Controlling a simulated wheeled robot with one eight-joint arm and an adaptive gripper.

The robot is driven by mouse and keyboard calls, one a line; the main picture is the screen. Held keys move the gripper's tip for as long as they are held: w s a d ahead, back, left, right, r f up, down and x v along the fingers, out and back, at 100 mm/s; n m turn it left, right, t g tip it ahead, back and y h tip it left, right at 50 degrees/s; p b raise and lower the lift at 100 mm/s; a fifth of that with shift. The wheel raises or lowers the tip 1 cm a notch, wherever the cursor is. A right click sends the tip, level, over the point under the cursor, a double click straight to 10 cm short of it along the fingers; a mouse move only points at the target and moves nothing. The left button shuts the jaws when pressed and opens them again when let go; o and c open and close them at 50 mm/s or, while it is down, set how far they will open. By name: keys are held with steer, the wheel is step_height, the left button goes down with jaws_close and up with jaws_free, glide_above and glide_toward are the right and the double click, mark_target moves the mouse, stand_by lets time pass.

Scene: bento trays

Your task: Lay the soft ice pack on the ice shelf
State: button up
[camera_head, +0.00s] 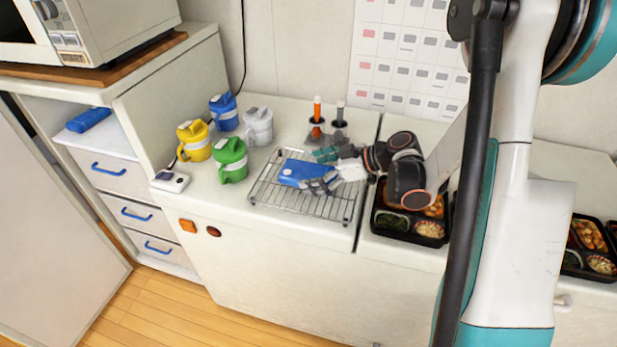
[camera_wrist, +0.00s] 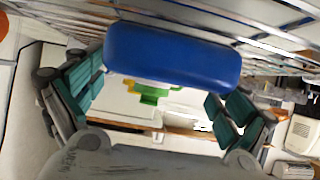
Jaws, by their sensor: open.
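A blue soft ice pack (camera_head: 300,173) lies on the wire rack (camera_head: 334,208) on the counter. It also shows in the wrist view (camera_wrist: 172,55), across the upper middle. My gripper (camera_head: 322,169) is open at the right end of this pack, with one finger on the far side and one on the near side. In the wrist view my gripper (camera_wrist: 160,105) has its teal finger pads wide apart, with the pack beyond and between them; contact cannot be told. A second blue pack (camera_head: 88,119) lies on an open shelf (camera_head: 103,138) at the left, above drawers.
Yellow (camera_head: 194,141), blue (camera_head: 224,112), green (camera_head: 230,160) and white (camera_head: 258,126) jugs stand left of the rack. Bento trays (camera_head: 410,235) are at right. Two upright handled tools (camera_head: 317,110) stand behind the rack. A microwave (camera_head: 100,30) is at upper left.

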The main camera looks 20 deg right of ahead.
steer(key=c, duration=1.5)
steer(key=shift+r, duration=0.1)
